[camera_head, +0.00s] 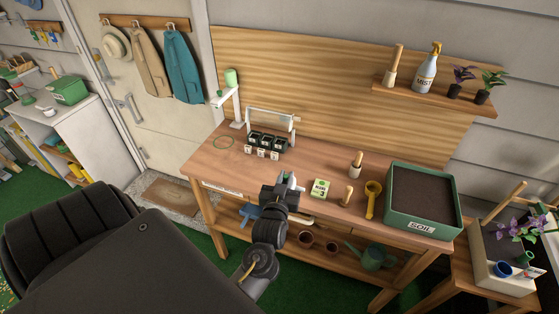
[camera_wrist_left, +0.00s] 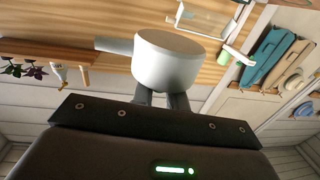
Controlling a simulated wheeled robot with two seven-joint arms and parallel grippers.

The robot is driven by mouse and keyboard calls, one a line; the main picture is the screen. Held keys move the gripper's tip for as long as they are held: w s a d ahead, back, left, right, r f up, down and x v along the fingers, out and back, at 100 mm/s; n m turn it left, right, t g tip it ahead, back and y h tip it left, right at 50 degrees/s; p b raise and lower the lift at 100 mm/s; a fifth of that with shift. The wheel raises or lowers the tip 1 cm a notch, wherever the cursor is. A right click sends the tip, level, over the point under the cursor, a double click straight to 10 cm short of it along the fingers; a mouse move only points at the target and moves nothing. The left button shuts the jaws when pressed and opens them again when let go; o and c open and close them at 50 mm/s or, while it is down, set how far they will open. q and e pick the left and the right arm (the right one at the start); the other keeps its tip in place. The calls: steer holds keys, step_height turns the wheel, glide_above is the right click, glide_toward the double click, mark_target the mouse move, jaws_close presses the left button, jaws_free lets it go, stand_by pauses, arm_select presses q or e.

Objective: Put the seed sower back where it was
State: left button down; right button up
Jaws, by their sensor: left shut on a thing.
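A light grey, round-bodied thing with a short spout, which looks like the seed sower (camera_wrist_left: 168,62), is held in my left gripper (camera_head: 285,187). In the head view the sower (camera_head: 290,177) is small and partly hidden by the gripper, over the front part of the potting bench (camera_head: 222,166). In the left wrist view the fingers (camera_wrist_left: 163,101) are shut on its near side and its spout points to the left. My right gripper is not in view.
On the bench, a seed packet (camera_head: 320,188), wooden dibbers (camera_head: 356,164), a yellow scoop (camera_head: 372,199) and a soil tray (camera_head: 410,222) stand right of the gripper. Bare bench lies between.

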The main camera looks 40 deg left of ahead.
arm_select(q)
steer(key=w+a+f+b, duration=0.8)
steer(key=a+f, duration=0.1)
steer(key=shift+w+a+b, duration=0.15)
steer(key=shift+w+b, duration=0.15)
steer(key=shift+w+a, duration=0.15)
steer(key=shift+a, duration=0.05)
steer(key=f+b, duration=0.3)
steer(key=b, duration=0.1)
steer(key=shift+w+a+f, duration=0.25)
steer(key=shift+f+b, duration=0.25)
steer(key=shift+b, duration=0.05)
steer(key=shift+f, duration=0.15)
steer(key=c, duration=1.4)
jaws_free()
